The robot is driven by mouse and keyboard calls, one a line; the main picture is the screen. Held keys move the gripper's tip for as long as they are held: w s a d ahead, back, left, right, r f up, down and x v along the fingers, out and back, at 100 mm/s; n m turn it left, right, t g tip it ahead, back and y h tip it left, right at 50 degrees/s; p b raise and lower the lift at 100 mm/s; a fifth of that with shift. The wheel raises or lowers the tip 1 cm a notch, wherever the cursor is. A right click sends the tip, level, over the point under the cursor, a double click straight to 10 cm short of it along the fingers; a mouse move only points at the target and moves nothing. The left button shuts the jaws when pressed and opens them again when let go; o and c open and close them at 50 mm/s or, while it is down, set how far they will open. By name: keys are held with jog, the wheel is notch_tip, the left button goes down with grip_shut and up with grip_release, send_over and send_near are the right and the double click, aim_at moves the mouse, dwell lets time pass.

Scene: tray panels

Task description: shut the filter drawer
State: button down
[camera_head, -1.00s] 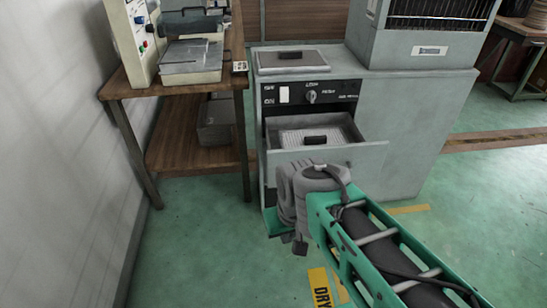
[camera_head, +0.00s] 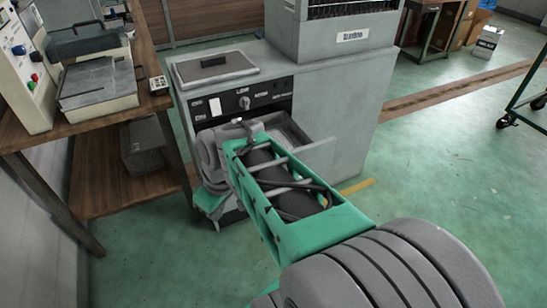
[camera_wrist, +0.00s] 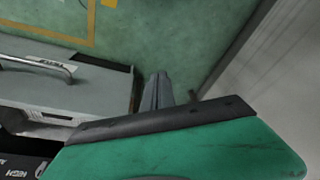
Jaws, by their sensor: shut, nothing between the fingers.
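The filter drawer (camera_head: 317,152) is a grey drawer below the black control panel of a grey cabinet, and it stands open. My arm hides most of its front and part of its inside in the head view. In the wrist view a grey front with a bar handle and a small label, seemingly the drawer front (camera_wrist: 88,88), lies at the left. My gripper (camera_wrist: 157,78) is shut and empty, just to the right of that front. I cannot tell whether it touches it. In the head view my arm hides the fingertips.
The cabinet (camera_head: 345,100) has a lid on top and a machine at the back. A wooden bench (camera_head: 110,116) with equipment stands close on the left, a box (camera_head: 143,145) on its lower shelf. Green floor (camera_head: 440,180) is clear on the right.

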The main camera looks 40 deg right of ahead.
jog(key=s+d+r+n+t+y+p, duration=0.1)
jog(key=s+d+r+n, duration=0.15)
jog(key=d, duration=0.55)
jog(key=s+d+r+n+t+p, duration=0.15)
jog(key=d+n, duration=0.25)
jog(key=d, duration=0.5)
jog(key=s+d+r+n+t+y+p, duration=0.1)
jog(key=s+d+r+n+t, duration=0.2)
jog(key=d, duration=0.5)
jog(key=shift+n+g, duration=0.35)
jog(key=shift+g, duration=0.2)
jog(key=x, duration=0.4)
jog(key=w+d+b+x, duration=0.1)
jog(key=x, duration=0.7)
jog(key=shift+w+d+r, duration=0.1)
jog(key=shift+w+d, duration=0.15)
jog(key=shift+w, duration=0.35)
jog(key=shift+w+d, duration=0.15)
jog(key=shift+w, duration=0.25)
